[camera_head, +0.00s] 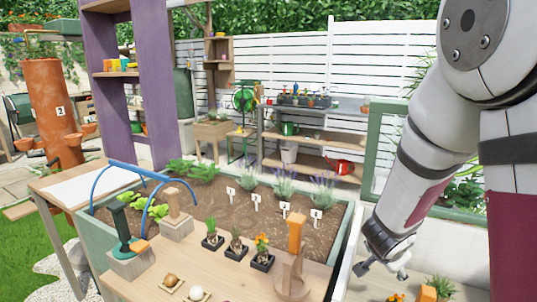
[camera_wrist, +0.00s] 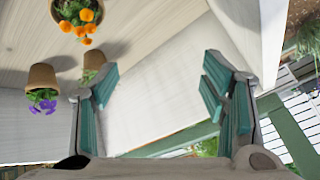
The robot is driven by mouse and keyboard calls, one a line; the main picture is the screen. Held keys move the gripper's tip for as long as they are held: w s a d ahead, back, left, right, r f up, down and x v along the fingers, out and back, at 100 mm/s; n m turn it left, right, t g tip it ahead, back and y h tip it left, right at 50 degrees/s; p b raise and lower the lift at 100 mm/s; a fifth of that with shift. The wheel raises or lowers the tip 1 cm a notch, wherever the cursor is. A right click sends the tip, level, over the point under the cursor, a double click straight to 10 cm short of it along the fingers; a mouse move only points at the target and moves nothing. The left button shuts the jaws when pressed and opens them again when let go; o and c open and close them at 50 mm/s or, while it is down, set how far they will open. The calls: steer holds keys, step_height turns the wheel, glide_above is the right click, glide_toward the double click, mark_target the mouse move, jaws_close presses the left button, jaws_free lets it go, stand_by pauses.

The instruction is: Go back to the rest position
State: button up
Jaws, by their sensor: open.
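My gripper (camera_head: 384,266) is at the lower right in the head view, past the right edge of the potting bench. It points down and to the left. In the wrist view my gripper (camera_wrist: 160,85) has its teal-padded fingers spread wide, with nothing between them. A terracotta pot with purple flowers (camera_wrist: 42,78) and a pot with orange flowers (camera_wrist: 80,14) show at the left of the wrist view, apart from the fingers. Another terracotta pot (camera_wrist: 94,60) shows partly behind the left finger.
The wooden potting bench (camera_head: 235,278) holds several small black seedling pots (camera_head: 236,250) and handled tools in blocks. Behind it is a soil bed (camera_head: 232,203) with plants and number tags. A pot (camera_head: 428,293) stands at the bottom right, below my gripper. A green frame (camera_head: 373,150) stands behind my arm.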

steer(key=s+a+r+n+t+y, duration=0.1)
steer(key=s+a+r+n+y, duration=0.3)
steer(key=a+r, duration=0.4)
steer(key=s+a+r+n+t+y, duration=0.1)
steer(key=s+a+r+n+y, duration=0.2)
steer(key=a+r+n, duration=0.35)
steer(key=s+r+n+g+h, duration=0.15)
steer(key=s+r+n, duration=0.3)
steer(key=s, duration=1.05)
steer(key=s+f+g, duration=0.4)
steer(key=s+g, duration=0.1)
steer(key=s, duration=0.5)
step_height(320, 180, up, 20)
steer(key=t+p, duration=0.2)
steer(key=p, duration=1.6)
steer(key=shift+s+d+f+t, duration=0.15)
steer(key=shift+s+f+t, duration=0.05)
steer(key=shift+s+t, duration=0.15)
